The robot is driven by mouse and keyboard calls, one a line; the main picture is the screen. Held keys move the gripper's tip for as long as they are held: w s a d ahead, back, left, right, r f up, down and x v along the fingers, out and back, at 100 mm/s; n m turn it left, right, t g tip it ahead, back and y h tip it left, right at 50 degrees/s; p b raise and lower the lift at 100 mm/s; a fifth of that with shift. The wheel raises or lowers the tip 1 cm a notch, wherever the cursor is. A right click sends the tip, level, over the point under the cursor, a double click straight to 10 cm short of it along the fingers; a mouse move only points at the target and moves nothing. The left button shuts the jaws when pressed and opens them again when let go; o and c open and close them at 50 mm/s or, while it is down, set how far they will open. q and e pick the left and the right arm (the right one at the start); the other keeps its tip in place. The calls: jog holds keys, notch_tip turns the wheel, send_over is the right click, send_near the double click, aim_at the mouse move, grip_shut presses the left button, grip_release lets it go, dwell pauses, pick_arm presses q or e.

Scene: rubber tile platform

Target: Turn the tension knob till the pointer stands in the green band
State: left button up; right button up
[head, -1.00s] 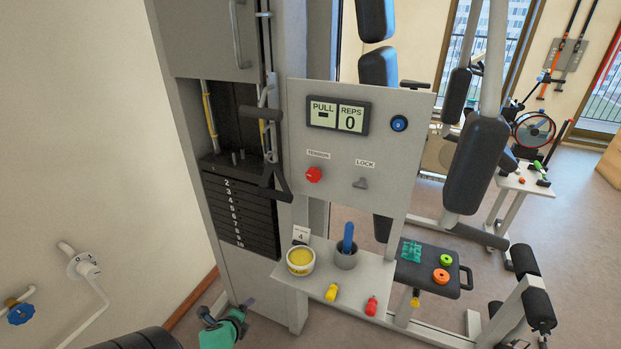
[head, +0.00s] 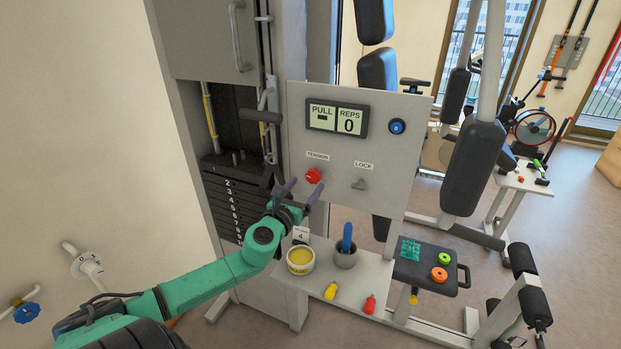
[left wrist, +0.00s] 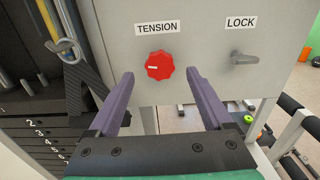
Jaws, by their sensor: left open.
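The red tension knob (head: 313,175) is on the grey panel under the TENSION label; it also shows in the left wrist view (left wrist: 160,65), with a white mark toward its left side. My left gripper (head: 304,187) is open in front of the panel, close to the knob. In the left wrist view its two purple fingers (left wrist: 160,75) point toward the panel, with the knob between and beyond their tips. I see no contact. I cannot make out a pointer or a green band. My right gripper is not in view.
A grey LOCK lever (head: 359,184) is right of the knob. A PULL and REPS display (head: 337,118) and a blue button (head: 397,126) are above. A weight stack (head: 228,205) stands left.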

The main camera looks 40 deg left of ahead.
aim_at(312, 178)
pick_arm(q)
jog(key=x, duration=0.4)
jog(key=shift+s, duration=0.1)
grip_shut()
jog(key=shift+n, duration=0.3)
jog(key=n, duration=0.3)
jog(key=shift+b, duration=0.35)
jog(key=n, duration=0.5)
jog(key=shift+n, duration=0.4)
jog(key=n, duration=0.4)
jog(key=shift+n, duration=0.3)
jog(key=n, duration=0.4)
jog(key=shift+n, duration=0.4)
